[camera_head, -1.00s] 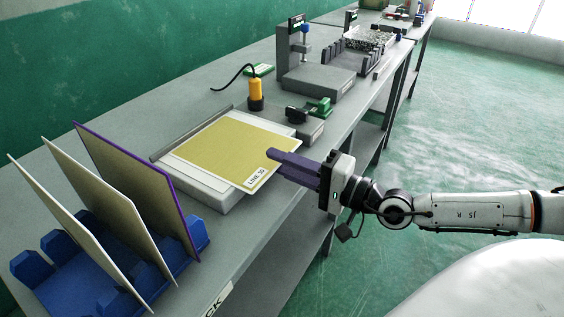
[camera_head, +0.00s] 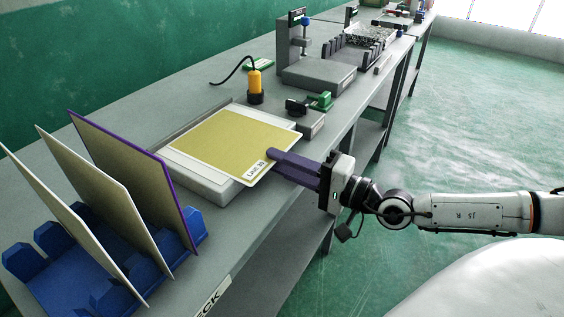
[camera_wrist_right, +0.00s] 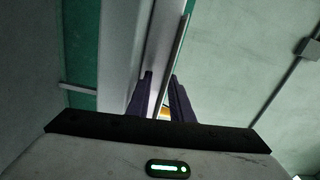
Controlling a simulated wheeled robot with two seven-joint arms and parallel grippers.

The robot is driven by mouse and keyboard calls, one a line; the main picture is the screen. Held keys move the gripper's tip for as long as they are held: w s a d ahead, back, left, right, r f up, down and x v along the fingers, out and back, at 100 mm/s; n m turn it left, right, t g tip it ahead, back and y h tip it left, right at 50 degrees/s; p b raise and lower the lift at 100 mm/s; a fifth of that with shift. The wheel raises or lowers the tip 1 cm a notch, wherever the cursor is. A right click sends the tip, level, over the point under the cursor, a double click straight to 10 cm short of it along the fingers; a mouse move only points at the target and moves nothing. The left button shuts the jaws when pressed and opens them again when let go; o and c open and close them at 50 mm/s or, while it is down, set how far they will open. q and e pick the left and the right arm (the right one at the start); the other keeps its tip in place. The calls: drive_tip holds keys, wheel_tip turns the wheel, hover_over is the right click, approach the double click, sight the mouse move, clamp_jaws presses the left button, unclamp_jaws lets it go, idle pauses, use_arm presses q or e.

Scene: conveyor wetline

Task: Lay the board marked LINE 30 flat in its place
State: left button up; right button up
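The LINE 30 board (camera_head: 225,143) is a yellow-green panel with a pale border and a label at its near corner. It lies nearly flat over a low pale grey bed (camera_head: 205,184), its front right part reaching past the bed's edge. I cannot tell whether it rests fully on the bed. My right gripper (camera_head: 271,155) is at the board's right edge, its dark purple fingers overlapping that edge. In the right wrist view the fingers (camera_wrist_right: 160,88) stand apart with a gap between them. My left gripper is not in view.
A blue rack (camera_head: 60,282) at the left holds several upright boards, one purple-edged (camera_head: 135,165). Behind the bed stand a yellow tool (camera_head: 254,82) and a small grey block with a green part (camera_head: 320,101). A grey press-like fixture (camera_head: 318,77) stands farther back. Floor at right is clear.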

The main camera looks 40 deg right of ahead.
drive_tip(key=shift+s+f, duration=0.1)
drive_tip(key=shift+s, duration=0.05)
drive_tip(key=shift+p+v, duration=0.8)
drive_tip(key=shift+v, duration=0.5)
drive_tip(key=p+v, duration=0.2)
drive_tip(key=shift+s+d, duration=0.15)
drive_tip(key=shift+s, duration=0.2)
drive_tip(key=o, duration=0.6)
drive_tip(key=shift+c, duration=0.2)
drive_tip(key=shift+f, duration=0.15)
